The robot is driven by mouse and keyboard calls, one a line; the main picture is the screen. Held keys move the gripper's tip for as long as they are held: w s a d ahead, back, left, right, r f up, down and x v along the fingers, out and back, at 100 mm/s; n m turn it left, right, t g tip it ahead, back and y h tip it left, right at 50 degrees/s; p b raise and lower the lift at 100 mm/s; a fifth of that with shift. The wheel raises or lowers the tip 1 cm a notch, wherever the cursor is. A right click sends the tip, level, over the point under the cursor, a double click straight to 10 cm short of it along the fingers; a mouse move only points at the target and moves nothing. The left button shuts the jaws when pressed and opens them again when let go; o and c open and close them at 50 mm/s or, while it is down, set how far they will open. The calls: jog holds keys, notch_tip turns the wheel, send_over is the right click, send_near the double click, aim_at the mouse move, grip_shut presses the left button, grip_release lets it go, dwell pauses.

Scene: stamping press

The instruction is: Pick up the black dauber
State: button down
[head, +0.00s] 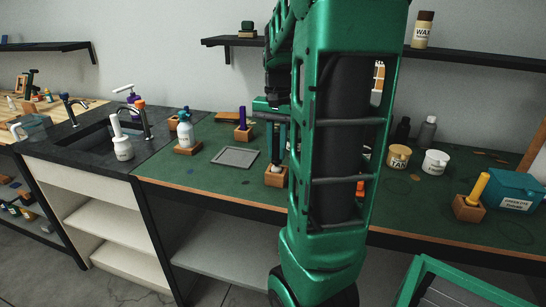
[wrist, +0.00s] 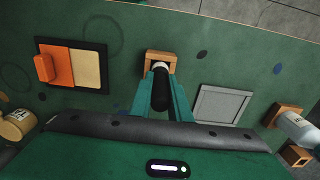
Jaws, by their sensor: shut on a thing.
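The black dauber (wrist: 161,92) stands upright between the fingers of my gripper (wrist: 162,98) in the wrist view. My gripper is shut on its dark handle. Its pale end shows at the wooden block holder (wrist: 150,56). In the head view my gripper (head: 282,145) is over the same wooden holder (head: 274,180), partly behind my arm. A pale end shows at the holder's top there. I cannot tell whether the dauber still sits in the holder or is just clear of it.
A grey tray (head: 235,157) lies left of the holder. An orange-handled block (wrist: 54,68) lies on the other side. TAN (head: 398,157) and white (head: 435,163) jars are at right.

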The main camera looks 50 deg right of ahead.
jog(key=s+a+r, duration=0.1)
jog(key=a+r, duration=0.7)
jog(key=a, duration=0.3)
jog(key=shift+s+a+r, duration=0.15)
jog(key=shift+s+a, duration=0.15)
jog(key=shift+s, duration=0.05)
jog(key=shift+s+d, duration=0.1)
jog(key=shift+d, duration=0.05)
